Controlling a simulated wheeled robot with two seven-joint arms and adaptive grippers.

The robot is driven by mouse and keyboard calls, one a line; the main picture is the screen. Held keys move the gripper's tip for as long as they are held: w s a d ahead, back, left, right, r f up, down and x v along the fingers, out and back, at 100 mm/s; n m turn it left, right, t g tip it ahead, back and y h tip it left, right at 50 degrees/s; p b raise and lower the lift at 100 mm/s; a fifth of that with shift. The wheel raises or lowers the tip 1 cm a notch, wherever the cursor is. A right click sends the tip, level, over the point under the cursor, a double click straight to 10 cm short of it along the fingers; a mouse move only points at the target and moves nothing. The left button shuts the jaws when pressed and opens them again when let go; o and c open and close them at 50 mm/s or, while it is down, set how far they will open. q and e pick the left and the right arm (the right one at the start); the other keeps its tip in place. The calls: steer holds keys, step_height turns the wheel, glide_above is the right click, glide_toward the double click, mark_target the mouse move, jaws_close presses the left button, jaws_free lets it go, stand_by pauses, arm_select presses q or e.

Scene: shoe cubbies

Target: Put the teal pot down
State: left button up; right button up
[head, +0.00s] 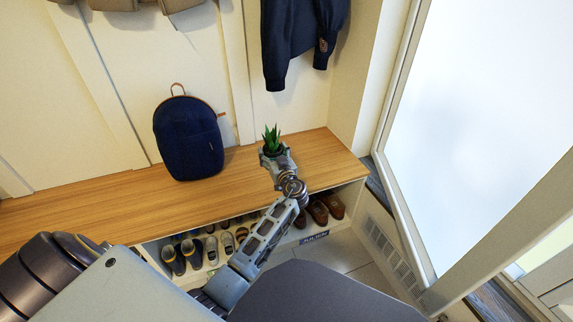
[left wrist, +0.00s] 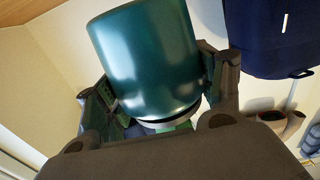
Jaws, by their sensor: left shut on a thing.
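The teal pot (left wrist: 148,58) is large in the left wrist view, where its rim and a bit of green show at the lower edge. Its green spiky plant (head: 271,136) stands upright in the head view, where the pot is mostly hidden by my gripper. My left gripper (head: 272,157) is shut on the pot, with one finger on either side of it. It is over the right part of the wooden bench top (head: 318,150). I cannot tell whether the pot's base touches the bench. My right gripper is not in view.
A navy backpack (head: 188,138) stands on the bench left of the pot. A dark jacket (head: 300,40) hangs above. Several shoes sit in cubbies below, including a brown pair (head: 327,206). The bench is clear right of the pot, up to the side wall.

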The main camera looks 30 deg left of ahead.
arm_select(q)
steer(key=shift+f, duration=0.1)
steer(key=shift+f+b, duration=1.2)
steer(key=shift+f, duration=1.8)
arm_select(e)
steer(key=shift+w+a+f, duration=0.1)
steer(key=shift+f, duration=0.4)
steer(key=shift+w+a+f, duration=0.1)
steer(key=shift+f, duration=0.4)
arm_select(q)
steer(key=shift+f, duration=0.1)
steer(key=shift+f+b, duration=0.75)
steer(key=shift+f, duration=1)
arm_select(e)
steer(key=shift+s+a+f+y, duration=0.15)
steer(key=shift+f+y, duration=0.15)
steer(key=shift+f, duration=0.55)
arm_select(q)
steer(key=shift+f, duration=0.15)
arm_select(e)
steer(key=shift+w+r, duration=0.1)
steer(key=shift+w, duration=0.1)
arm_select(q)
steer(key=o, duration=1.1)
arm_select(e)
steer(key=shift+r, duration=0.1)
arm_select(q)
steer(key=shift+d, duration=0.1)
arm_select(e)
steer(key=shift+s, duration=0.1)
